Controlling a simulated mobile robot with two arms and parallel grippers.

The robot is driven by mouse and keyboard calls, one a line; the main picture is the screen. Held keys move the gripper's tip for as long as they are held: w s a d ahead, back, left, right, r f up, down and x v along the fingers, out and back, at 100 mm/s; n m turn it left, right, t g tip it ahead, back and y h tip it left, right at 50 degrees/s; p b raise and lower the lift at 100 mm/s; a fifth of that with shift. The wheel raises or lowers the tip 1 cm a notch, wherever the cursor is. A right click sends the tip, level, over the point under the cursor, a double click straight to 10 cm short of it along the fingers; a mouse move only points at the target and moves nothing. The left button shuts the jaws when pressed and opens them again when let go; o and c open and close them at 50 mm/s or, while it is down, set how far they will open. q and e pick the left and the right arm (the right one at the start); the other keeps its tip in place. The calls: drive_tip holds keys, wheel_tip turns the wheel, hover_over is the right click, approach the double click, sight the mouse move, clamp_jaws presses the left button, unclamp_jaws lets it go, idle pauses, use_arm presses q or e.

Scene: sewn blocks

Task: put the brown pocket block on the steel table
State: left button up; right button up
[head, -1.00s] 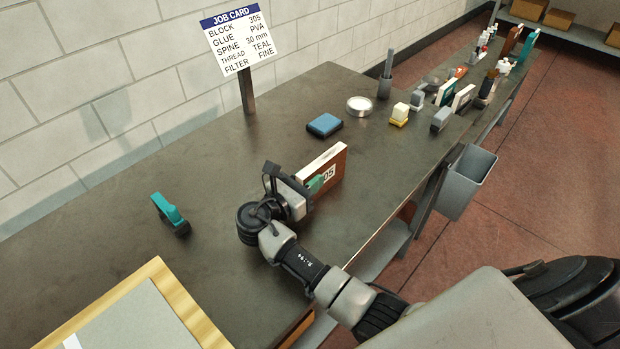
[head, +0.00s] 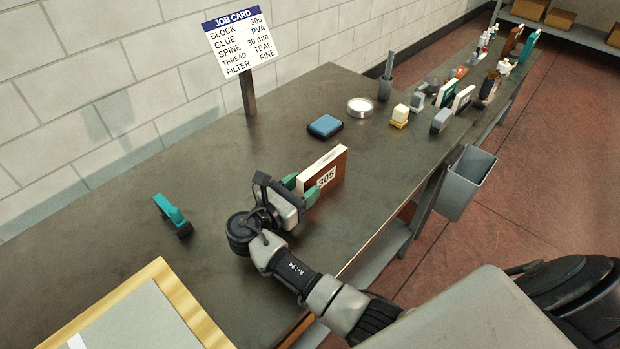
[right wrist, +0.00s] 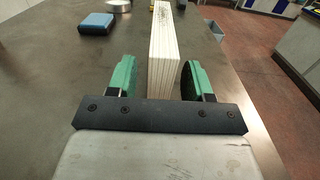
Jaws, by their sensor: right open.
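The brown pocket block (head: 326,172), with a white top edge and a label reading 305, stands upright on the steel table (head: 215,150). My right gripper (head: 297,190) is open at the block's near end. In the right wrist view the block's white page edge (right wrist: 163,60) lies between the two green fingers of the right gripper (right wrist: 158,80). A gap shows on the left side of the block, and a narrower one on the right. My left gripper is not in view.
A blue pad (head: 325,126), a round tin (head: 360,106) and small bottles stand farther back. A teal tool (head: 172,214) lies at left, and a wood-framed board (head: 175,300) in front. The job card (head: 238,42) stands behind. A grey bin (head: 466,180) hangs off the right edge.

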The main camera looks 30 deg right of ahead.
drive_tip(key=p+v, duration=0.1)
drive_tip(key=v, duration=0.3)
drive_tip(key=shift+s+a+r, duration=0.1)
drive_tip(key=shift+s+a, duration=0.05)
drive_tip(key=shift+a, duration=0.25)
